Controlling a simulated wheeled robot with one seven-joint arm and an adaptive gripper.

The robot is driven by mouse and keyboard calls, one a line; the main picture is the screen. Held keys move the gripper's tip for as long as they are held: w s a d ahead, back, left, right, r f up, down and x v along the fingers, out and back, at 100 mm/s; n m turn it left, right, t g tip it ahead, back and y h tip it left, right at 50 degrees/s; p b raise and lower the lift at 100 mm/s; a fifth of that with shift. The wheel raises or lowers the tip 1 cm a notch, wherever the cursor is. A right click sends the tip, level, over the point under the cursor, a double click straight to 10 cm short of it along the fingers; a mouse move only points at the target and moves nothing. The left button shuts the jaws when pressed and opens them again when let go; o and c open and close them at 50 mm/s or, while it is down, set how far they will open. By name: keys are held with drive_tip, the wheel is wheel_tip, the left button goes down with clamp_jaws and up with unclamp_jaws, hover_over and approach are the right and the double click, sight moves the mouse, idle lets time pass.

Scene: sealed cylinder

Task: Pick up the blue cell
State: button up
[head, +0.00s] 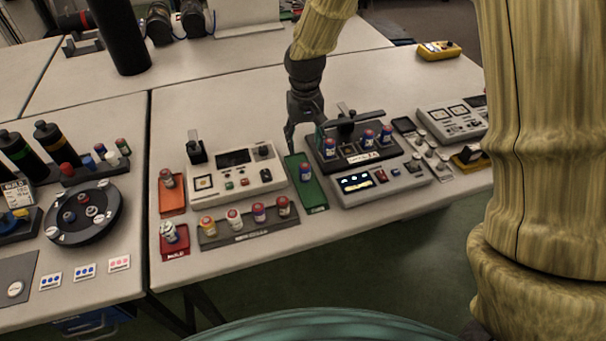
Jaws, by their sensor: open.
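A small blue cell (306,172) with a light band stands upright in the green tray (314,194) at the middle of the table. My gripper (304,140) points down above the back end of the green tray, behind the blue cell there. Its fingers are apart and nothing shows between them. The exact height of the fingertips is hard to tell.
An orange tray (172,198) and a red tray (174,246) lie farther left. A round dark carousel (82,232) is on the left table. Behind my gripper the tabletop is largely clear.

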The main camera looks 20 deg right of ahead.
sight(305, 165)
drive_tip(key=shift+s+f+p, duration=0.1)
drive_tip(key=shift+f+p, duration=1.3)
drive_tip(key=shift+f, duration=4)
drive_tip(key=shift+c, duration=0.3)
drive_tip(key=c, duration=1.1)
drive_tip(key=shift+r, duration=0.15)
